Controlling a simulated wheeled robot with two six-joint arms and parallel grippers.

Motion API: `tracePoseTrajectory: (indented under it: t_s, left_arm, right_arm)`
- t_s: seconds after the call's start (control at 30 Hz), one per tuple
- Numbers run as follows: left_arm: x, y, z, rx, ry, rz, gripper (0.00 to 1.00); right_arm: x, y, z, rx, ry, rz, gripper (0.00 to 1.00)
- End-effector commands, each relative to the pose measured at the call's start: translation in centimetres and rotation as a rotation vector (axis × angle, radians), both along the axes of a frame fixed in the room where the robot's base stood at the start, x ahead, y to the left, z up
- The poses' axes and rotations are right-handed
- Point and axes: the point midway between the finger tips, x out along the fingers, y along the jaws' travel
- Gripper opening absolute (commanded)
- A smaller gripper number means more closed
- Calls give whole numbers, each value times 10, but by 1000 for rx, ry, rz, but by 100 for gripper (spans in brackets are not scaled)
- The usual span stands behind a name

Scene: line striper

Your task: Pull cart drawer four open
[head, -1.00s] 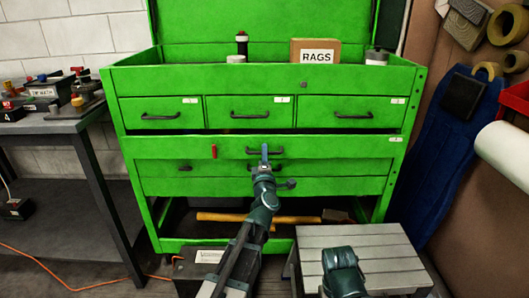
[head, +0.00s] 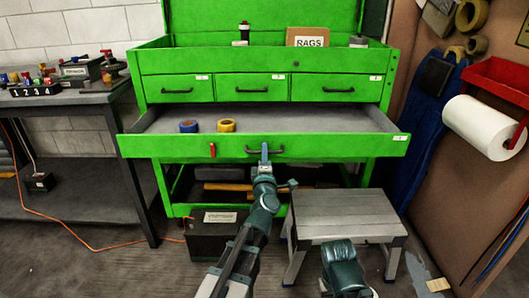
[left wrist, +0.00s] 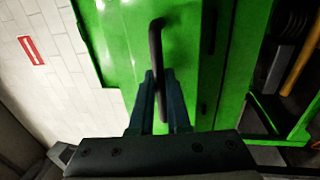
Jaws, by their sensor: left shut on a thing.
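The green cart's wide drawer four (head: 180,146), under the row of small drawers, stands well out with its grey inside showing. A small white label sits at its right front corner. My left gripper (head: 265,153) is shut on the drawer's dark bar handle (head: 282,150), near the handle's middle. In the left wrist view, the fingers of my left gripper (left wrist: 161,95) lie on both sides of the handle (left wrist: 156,45). A red tag or latch (head: 213,150) hangs on the drawer front, left of the handle. My right gripper is not in view.
A blue tape roll (head: 188,126) and a yellow tape roll (head: 227,125) lie in the drawer. A grey step stool (head: 348,214) stands front right, a dark box (head: 215,236) front left. A workbench (head: 75,97) is at left, a paper roll (head: 484,127) at right.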

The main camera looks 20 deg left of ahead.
Motion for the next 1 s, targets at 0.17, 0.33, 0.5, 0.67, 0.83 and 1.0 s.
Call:
tracePoseTrajectory:
  t_s: [0.17,0.33,0.5,0.67,0.83,1.0]
  left_arm:
    - [0,0,0,0,-1,0,0]
    - [0,0,0,0,-1,0,0]
    - [0,0,0,0,-1,0,26]
    - [0,0,0,0,-1,0,27]
    - [0,0,0,0,-1,0,27]
    - [-7,1,-2,0,-1,0,27]
  right_arm:
    - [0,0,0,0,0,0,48]
    - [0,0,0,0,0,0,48]
    - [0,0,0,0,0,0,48]
    - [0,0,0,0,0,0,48]
    - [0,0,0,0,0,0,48]
    - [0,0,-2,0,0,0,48]
